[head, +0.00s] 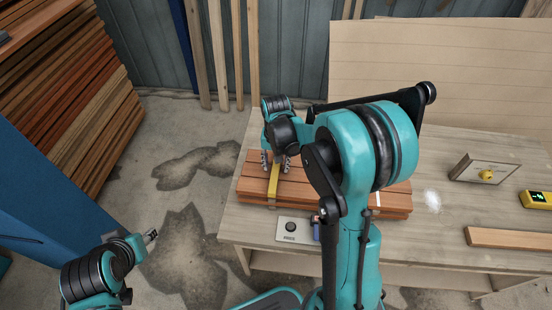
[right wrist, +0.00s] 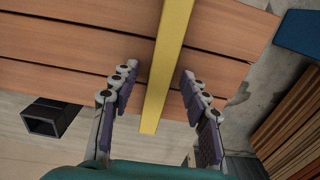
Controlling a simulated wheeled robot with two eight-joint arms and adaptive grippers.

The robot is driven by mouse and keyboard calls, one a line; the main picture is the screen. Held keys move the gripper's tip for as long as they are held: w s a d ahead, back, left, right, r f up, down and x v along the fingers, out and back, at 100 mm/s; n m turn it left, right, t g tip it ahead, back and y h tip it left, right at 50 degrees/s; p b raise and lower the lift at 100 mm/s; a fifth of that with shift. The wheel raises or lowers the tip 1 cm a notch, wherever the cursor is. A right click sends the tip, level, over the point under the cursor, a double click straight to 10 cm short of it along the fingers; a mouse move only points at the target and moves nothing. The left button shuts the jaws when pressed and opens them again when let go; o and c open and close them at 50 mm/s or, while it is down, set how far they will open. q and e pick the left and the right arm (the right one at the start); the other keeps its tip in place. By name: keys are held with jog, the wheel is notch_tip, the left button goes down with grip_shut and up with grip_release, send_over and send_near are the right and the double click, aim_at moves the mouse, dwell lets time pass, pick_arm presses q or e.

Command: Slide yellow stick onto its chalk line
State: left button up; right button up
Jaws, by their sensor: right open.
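The yellow stick (head: 273,182) lies across the reddish-brown boards (head: 345,195) near their left end, on the workbench. My right gripper (head: 275,164) is over the stick. In the right wrist view the stick (right wrist: 163,75) runs between the two spread fingers of my right gripper (right wrist: 157,74), with a gap on each side. A short white line (head: 377,199), which looks like chalk, shows on the boards near their right end. My right arm hides much of the boards between. My left gripper (head: 151,236) is low at the left, away from the bench; its fingers are too small to read.
A grey plate with a black knob (head: 290,227) lies at the bench's front edge, beside a blue item (head: 316,229). To the right are a white smudge (head: 432,201), a board with a yellow knob (head: 487,174), a yellow device (head: 537,200) and a loose plank (head: 507,238).

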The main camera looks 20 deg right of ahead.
aim_at(276, 167)
notch_tip(276, 167, up, 12)
jog(key=s+a+f+n+t+b, duration=0.1)
jog(key=s+a+n+t, duration=0.2)
jog(key=s, duration=0.4)
jog(key=s+a+n+t+b, duration=0.1)
jog(key=s+a+n+t, duration=0.1)
jog(key=s, duration=0.6)
jog(key=shift+a+f+n+t, duration=0.4)
jog(key=shift+n+t, duration=0.3)
jog(key=shift+t, duration=0.4)
